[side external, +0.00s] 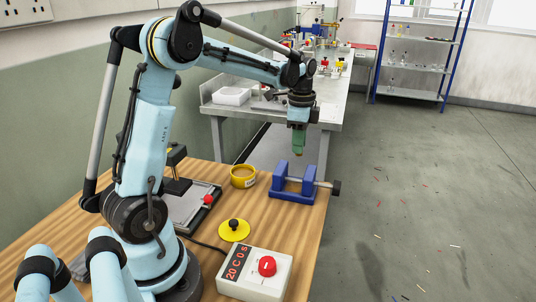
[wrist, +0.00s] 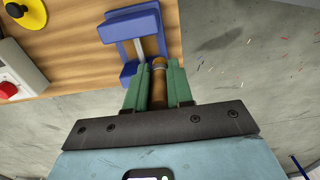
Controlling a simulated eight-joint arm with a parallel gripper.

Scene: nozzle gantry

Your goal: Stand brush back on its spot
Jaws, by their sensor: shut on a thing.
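My gripper (side external: 299,142) is above and just behind the blue vise, near the right edge of the wooden bench in the side view. In the wrist view its green fingers (wrist: 158,88) are shut on the brush (wrist: 158,83), which shows as a brown wooden handle with a pale metal band. The handle points away from the wrist, toward the vise side. The brush's far end is not clearly visible. In the side view the brush cannot be made out between the fingers. No marked spot for the brush can be told for sure.
The blue vise (side external: 293,186) stands near the bench edge, also in the wrist view (wrist: 128,28). A yellow tin (side external: 243,182), a yellow disc with a black knob (side external: 234,234) and a control box with a red button (side external: 255,275) stand on the bench (side external: 312,232). Floor lies beyond.

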